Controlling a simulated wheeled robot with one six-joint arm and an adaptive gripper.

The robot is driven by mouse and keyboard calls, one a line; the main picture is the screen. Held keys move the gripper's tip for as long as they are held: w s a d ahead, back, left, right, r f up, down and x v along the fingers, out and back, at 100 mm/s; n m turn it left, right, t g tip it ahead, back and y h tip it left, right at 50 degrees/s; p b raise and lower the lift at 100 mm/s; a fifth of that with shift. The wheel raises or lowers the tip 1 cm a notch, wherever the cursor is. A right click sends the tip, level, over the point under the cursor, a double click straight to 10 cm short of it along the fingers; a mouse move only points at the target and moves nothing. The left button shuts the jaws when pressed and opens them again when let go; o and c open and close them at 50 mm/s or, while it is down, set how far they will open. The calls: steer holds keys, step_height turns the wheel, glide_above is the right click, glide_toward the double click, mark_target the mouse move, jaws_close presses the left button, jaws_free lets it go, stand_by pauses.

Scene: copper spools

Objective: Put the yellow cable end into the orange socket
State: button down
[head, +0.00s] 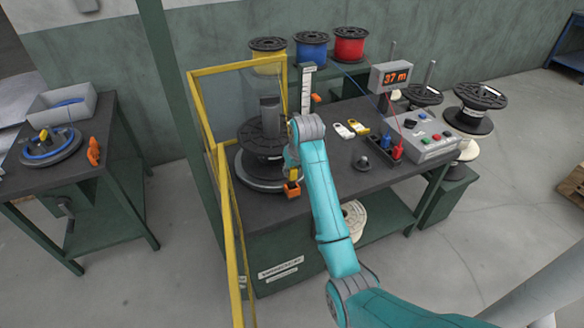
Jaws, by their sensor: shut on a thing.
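My gripper (292,170) points down over the front edge of the workbench, left of my teal arm. It is shut on a small yellow piece (293,175), which looks like the yellow cable end; my fingers hide most of it. The orange socket (292,191) is a small orange block at the front edge of the bench, right below the gripper. The yellow piece is just above or at the top of the socket; I cannot tell whether it is inside.
A black spool (262,140) stands on a turntable behind a yellow guard frame (226,190), close left of the gripper. A control box (435,132), a display (391,77) and a dark connector block (382,145) stand to the right. The bench's front middle is fairly clear.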

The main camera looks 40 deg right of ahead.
steer(key=shift+f, duration=1.5)
steer(key=c, duration=0.8)
jaws_free()
steer(key=shift+r, duration=0.15)
steer(key=v, duration=1.1)
steer(key=shift+s+a+r, duration=0.1)
steer(key=shift+s+r, duration=0.05)
steer(key=shift+r, duration=0.15)
